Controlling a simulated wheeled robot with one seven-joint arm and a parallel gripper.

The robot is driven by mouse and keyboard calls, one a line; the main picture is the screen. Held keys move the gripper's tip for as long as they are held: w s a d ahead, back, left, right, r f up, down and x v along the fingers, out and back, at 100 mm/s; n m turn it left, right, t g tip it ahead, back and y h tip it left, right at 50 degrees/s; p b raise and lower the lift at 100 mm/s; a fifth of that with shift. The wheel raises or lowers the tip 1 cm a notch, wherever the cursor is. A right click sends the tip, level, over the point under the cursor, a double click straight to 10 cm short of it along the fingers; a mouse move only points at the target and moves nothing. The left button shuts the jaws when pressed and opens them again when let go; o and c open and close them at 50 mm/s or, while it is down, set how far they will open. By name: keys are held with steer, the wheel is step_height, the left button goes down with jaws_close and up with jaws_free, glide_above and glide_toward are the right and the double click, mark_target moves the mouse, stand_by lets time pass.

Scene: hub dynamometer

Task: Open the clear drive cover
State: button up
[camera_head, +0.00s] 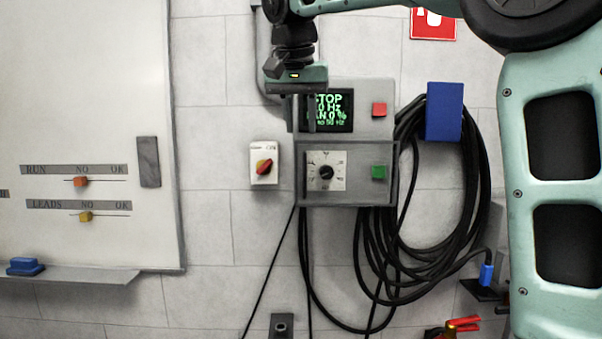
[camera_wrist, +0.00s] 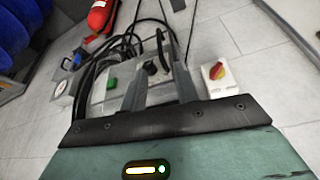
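The clear drive cover (camera_head: 352,200) is a see-through panel with a grey frame on the lower half of the wall-mounted drive box (camera_head: 362,118). It looks closed over the dial (camera_head: 326,172) and the green button (camera_head: 379,172). My gripper (camera_head: 301,128) hangs fingers-down in front of the box's upper left, partly hiding the lit display (camera_head: 330,110). In the wrist view, the two fingers of my gripper (camera_wrist: 159,78) are apart, with the dial (camera_wrist: 151,68) visible between them. I cannot tell whether a finger touches the cover.
A red-and-yellow rotary switch (camera_head: 264,167) is left of the box. Coiled black cable (camera_head: 470,200) hangs at its right below a blue block (camera_head: 444,112). A red button (camera_head: 379,109) is beside the display. A whiteboard (camera_head: 90,100) stands at the left.

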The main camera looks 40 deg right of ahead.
mark_target(305, 169)
steer(key=p+x, duration=0.2)
steer(key=x, duration=1.1)
steer(key=shift+a, duration=0.15)
steer(key=shift+c, duration=0.3)
jaws_close()
